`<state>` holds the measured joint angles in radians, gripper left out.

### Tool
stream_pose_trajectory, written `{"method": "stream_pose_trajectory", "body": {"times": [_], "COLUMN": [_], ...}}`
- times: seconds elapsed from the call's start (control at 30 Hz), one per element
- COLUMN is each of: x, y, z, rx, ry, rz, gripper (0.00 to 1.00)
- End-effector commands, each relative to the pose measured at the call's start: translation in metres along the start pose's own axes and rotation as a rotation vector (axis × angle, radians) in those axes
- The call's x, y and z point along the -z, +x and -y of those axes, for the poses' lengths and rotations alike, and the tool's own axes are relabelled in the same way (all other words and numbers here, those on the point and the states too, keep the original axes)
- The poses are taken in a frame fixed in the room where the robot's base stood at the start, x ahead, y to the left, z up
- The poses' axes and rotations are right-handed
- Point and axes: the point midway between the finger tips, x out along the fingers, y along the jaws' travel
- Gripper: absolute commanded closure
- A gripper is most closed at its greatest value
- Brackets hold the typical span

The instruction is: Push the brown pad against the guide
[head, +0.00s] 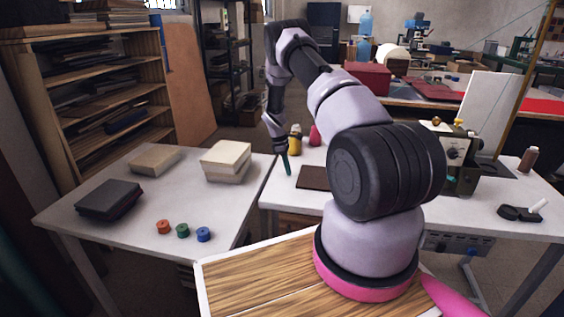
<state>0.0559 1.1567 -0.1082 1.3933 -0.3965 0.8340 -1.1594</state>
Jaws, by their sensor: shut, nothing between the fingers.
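The brown pad (313,178) is a thin dark-brown slab lying flat on the right-hand white table. Its right part is hidden behind my arm. My gripper (287,168), with slim teal fingers, is shut and empty, pointing down at the left of the pad near the table's left edge. A small gap shows between the fingertips and the pad in the picture; their height over the table is hard to tell. I cannot make out the guide; my arm covers the table to the right of the pad.
A yellow-brown bottle (295,139) and a pink-red item (315,135) stand behind the pad. A sewing machine (458,155) stands to the right. The left table (150,205) holds cream blocks (226,160), a tan block (155,160), dark pads (109,200) and coloured spools (183,230).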

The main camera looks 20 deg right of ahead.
Motion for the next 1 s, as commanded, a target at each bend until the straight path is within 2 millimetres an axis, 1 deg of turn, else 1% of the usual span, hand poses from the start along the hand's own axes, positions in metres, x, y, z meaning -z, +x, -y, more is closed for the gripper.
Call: {"method": "stream_pose_trajectory", "body": {"times": [0.03, 0.2, 0.67, 0.77, 0.9, 1.0], "x": [-0.010, -0.022, -0.028, -0.039, -0.066, -0.081], "y": [0.002, 0.005, 0.006, 0.009, 0.015, 0.019], "z": [0.000, 0.000, 0.000, -0.001, 0.000, 0.000], "rx": [0.003, 0.002, 0.001, 0.002, 0.003, 0.002], "ry": [0.004, 0.001, 0.002, 0.004, 0.005, 0.004], "rz": [0.002, 0.001, 0.001, 0.001, 0.001, 0.000], "gripper": [1.00, 1.00, 1.00, 1.00, 1.00, 1.00]}}
